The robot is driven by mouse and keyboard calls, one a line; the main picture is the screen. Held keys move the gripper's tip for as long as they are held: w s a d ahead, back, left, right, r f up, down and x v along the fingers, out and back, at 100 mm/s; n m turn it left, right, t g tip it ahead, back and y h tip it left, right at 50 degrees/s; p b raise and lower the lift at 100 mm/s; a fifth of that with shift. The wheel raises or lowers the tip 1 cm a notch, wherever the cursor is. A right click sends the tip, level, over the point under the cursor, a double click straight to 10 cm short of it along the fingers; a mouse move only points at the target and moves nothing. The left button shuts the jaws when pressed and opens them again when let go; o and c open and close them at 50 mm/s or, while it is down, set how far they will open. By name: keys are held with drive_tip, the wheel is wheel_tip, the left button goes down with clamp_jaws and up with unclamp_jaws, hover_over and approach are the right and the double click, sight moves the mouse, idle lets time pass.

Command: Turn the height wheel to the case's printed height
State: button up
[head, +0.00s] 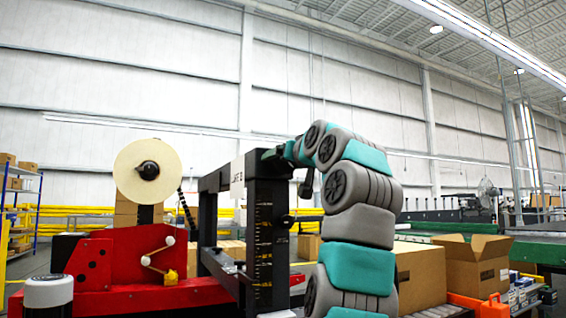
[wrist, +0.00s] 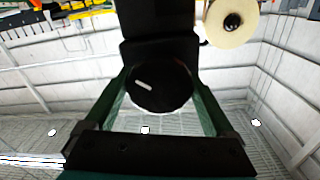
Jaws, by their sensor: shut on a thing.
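The height wheel (wrist: 152,92) is a round black knob with a short white mark, seen face-on in the wrist view. The white mark slants down to the right, left of the wheel's centre. My gripper (wrist: 160,78) has one green finger on each side of the wheel and is shut on it. In the head view my gripper (head: 277,154) is at the top of the black frame (head: 263,190), and the wheel is not clearly visible there. A scale with small marks (head: 263,240) runs down the post, too small to read. No printed case height is readable.
A red machine (head: 110,270) with a cream tape roll (head: 150,170) stands left of the frame. An open cardboard box (head: 472,262) and a closed one (head: 420,275) stand right, beyond my arm. A green conveyor (head: 540,250) lies behind them.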

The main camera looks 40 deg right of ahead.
drive_tip(key=shift+n, duration=2)
drive_tip(key=o, duration=1.1)
drive_tip(key=shift+s, duration=0.1)
drive_tip(key=b+v, duration=0.1)
drive_tip(key=v, duration=0.6)
drive_tip(key=shift+s+a+b, duration=0.1)
drive_tip(key=shift+s+b, duration=0.15)
drive_tip(key=shift+b, duration=0.15)
drive_tip(key=shift+s+f, duration=0.1)
